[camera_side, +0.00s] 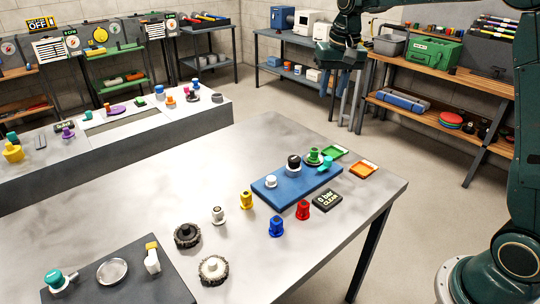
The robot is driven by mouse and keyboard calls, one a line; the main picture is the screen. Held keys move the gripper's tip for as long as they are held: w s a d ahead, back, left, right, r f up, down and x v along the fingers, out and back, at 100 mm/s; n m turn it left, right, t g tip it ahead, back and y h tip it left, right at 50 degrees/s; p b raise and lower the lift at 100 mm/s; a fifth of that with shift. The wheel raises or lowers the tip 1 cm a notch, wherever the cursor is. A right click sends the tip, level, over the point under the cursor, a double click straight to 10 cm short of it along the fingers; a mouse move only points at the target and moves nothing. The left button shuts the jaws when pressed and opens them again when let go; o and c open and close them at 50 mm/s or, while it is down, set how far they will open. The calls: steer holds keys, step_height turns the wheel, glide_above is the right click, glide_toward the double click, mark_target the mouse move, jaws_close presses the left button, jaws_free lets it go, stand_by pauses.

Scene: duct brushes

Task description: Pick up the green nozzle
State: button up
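A green nozzle with a round flange (313,157) stands upright at the far end of the blue plate (264,190) on the grey table. A black-topped piece (293,164) stands close on its left, and a teal piece (325,163) sits close on its right, partly overlapping it in this view. My gripper (345,108) hangs high beyond the far right of the table, well clear of the nozzle. Its fingers seem apart with nothing between them, though the background makes their tips hard to make out.
Yellow (246,200), white (218,216), blue (276,227) and red (303,210) nozzles stand near the plate. Two round brushes (213,269) (187,236) lie in front. The table's back left is clear.

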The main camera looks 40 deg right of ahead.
steer(key=w+d+f+m+g, duration=0.1)
steer(key=w+d+f+m, duration=0.1)
steer(key=w+d+f, duration=0.3)
steer(key=m, duration=0.1)
glide_above(315, 149)
step_height(315, 149, down, 9)
steer(key=shift+w+r+g, duration=0.15)
steer(key=shift+g, duration=0.25)
steer(key=shift+a+f, duration=0.1)
steer(key=shift+f, duration=4.2)
steer(key=shift+f, duration=0.1)
steer(key=shift+f, duration=2.5)
steer(key=shift+c, duration=0.4)
